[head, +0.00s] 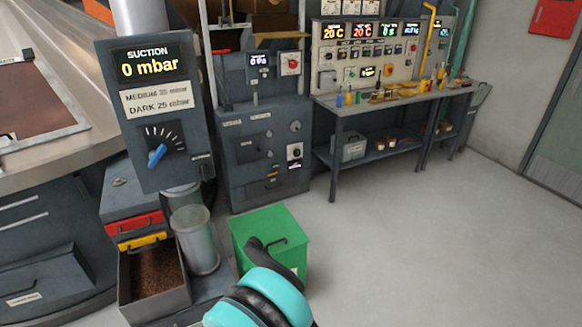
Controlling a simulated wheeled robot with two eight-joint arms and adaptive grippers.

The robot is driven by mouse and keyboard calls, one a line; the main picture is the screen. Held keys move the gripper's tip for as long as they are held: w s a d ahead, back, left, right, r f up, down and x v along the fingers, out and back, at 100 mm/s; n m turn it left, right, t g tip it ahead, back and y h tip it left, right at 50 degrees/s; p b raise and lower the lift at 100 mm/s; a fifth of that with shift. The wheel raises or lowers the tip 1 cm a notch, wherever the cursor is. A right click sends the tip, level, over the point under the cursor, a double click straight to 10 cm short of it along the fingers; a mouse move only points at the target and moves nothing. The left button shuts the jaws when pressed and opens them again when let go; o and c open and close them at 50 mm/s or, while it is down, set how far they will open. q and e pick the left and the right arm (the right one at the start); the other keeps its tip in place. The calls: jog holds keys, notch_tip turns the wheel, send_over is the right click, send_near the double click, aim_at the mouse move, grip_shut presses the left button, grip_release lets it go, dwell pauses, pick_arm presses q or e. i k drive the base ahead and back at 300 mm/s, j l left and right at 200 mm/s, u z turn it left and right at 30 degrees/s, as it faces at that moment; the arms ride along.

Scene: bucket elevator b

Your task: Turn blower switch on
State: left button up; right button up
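No switch with a readable blower label shows. A grey suction panel (153,115) at the left reads 0 mbar and has a blue dial knob (156,155) turned to the lower left of its scale. Behind it, a dark grey control cabinet (263,140) carries a small display, a red rotary knob (293,62) on a white plate, and a black knob on another white plate (295,152). Their labels are too small to read. A teal and black part of my arm shows at the bottom centre. No fingertips of either gripper show.
A green bin (270,240) stands on the floor before the cabinet. An open drawer of brown grains (152,280) and a metal cylinder (194,240) are at the lower left. A workbench (400,97) with tools and displays stands behind. The floor at the right is clear.

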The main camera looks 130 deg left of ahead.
aim_at(204, 169)
jog(key=u, duration=4.45)
jog(key=i+u, duration=0.1)
jog(key=u, duration=0.25)
jog(key=i+l+z, duration=0.15)
jog(key=i, duration=0.15)
jog(key=i+l+z, duration=0.15)
jog(key=i, duration=0.1)
